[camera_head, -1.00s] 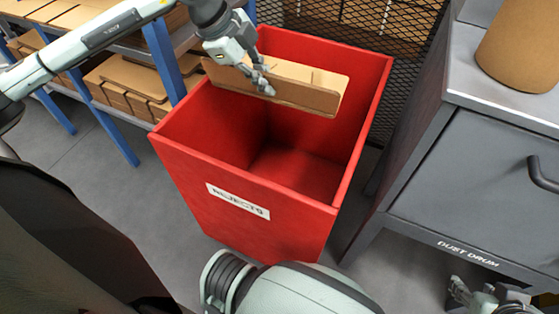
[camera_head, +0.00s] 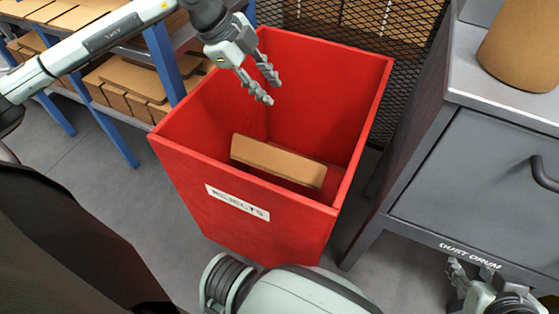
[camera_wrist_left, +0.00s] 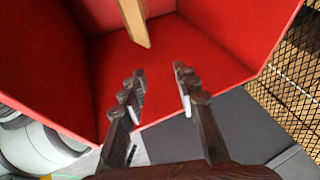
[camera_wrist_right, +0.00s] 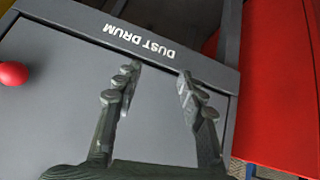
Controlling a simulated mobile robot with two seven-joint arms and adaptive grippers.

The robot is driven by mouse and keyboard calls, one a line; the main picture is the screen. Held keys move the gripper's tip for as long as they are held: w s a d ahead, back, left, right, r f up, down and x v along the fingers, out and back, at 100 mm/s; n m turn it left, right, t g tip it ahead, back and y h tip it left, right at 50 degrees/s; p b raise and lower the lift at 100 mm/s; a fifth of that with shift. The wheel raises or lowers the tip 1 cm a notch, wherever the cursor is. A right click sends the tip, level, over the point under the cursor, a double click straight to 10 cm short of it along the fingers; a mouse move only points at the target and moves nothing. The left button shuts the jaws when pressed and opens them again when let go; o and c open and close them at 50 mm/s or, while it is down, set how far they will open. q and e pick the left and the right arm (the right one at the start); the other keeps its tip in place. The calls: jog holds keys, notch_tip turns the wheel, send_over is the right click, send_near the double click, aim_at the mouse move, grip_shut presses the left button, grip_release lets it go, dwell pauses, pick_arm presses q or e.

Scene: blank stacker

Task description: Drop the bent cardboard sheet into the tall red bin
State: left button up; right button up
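The bent cardboard sheet (camera_head: 278,161) is inside the tall red bin (camera_head: 240,237), low down and tilted. Its lower part is hidden by the bin's front wall. It also shows in the left wrist view as a tan strip (camera_wrist_left: 134,22) inside the red walls. My left gripper (camera_head: 267,92) is open and empty above the bin's opening, apart from the sheet. My right gripper (camera_head: 472,279) is open and empty at the lower right, in front of the dust drum cabinet; its spread fingers show in the right wrist view (camera_wrist_right: 156,85).
The grey cabinet (camera_head: 470,190) labelled DUST DRUM stands right of the bin, with a brown cylinder (camera_head: 522,50) on top. Blue-legged shelves (camera_head: 165,60) with cardboard stacks (camera_head: 125,85) are at left. Black mesh (camera_head: 400,60) is behind the bin.

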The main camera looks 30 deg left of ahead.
pick_arm(q)
jog(key=v, duration=1.2)
dwell(0.3)
